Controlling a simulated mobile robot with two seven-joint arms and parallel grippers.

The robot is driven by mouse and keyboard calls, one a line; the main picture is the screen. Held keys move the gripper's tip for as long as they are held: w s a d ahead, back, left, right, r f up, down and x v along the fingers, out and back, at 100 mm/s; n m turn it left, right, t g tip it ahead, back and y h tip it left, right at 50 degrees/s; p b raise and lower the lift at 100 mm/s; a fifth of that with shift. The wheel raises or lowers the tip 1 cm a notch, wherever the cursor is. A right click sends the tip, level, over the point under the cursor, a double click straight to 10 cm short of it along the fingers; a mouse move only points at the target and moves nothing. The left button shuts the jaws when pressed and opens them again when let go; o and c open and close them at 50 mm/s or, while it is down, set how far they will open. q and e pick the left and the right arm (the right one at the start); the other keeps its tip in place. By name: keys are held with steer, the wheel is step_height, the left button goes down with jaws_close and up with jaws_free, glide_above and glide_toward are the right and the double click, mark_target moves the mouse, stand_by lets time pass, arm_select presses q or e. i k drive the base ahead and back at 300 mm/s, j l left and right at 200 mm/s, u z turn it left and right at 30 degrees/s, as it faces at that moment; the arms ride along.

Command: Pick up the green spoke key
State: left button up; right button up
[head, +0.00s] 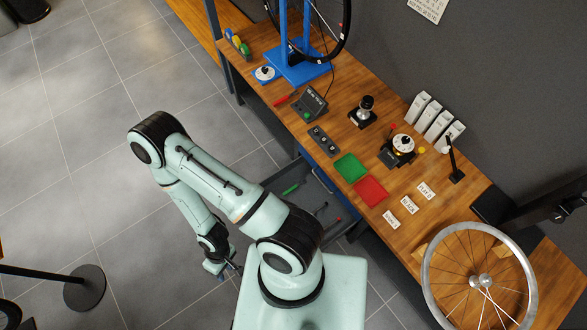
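A small green piece (245,50), which looks like the green spoke key, stands at the far left end of the wooden bench (400,235). It is in a short row beside a yellow piece (236,41) and a blue piece (229,33). My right gripper (231,267) hangs low over the floor at the lower middle, beside my base and far from the row. Its fingers are small and partly hidden, so I cannot tell whether they are open or shut. My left gripper is not in view.
A blue stand (298,70) with a wheel rises right of the row. A white round dial (265,73) and a red tool (285,99) lie in front. Green (351,167) and red trays (371,191) sit mid-bench. A silver wheel (480,281) is at lower right. Floor at left is mostly clear.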

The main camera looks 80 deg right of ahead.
mark_target(295, 186)
steer(key=i+l+z, duration=0.15)
steer(key=i+z, duration=0.15)
steer(key=z, duration=0.15)
steer(key=i+z, duration=0.35)
steer(key=z, duration=0.15)
steer(key=i+z, duration=0.45)
steer(key=i+l+z, duration=0.1)
steer(key=i+z, duration=0.6)
steer(key=z, duration=0.15)
steer(key=i+j+z, duration=0.15)
steer(key=i+z, duration=0.3)
steer(key=i+l+z, duration=0.1)
steer(key=z, duration=0.3)
steer(key=i+z, duration=0.25)
steer(key=z, duration=0.15)
steer(key=i+z, duration=0.2)
steer(key=z, duration=0.2)
steer(key=i+j+z, duration=0.15)
steer(key=z, duration=3.35)
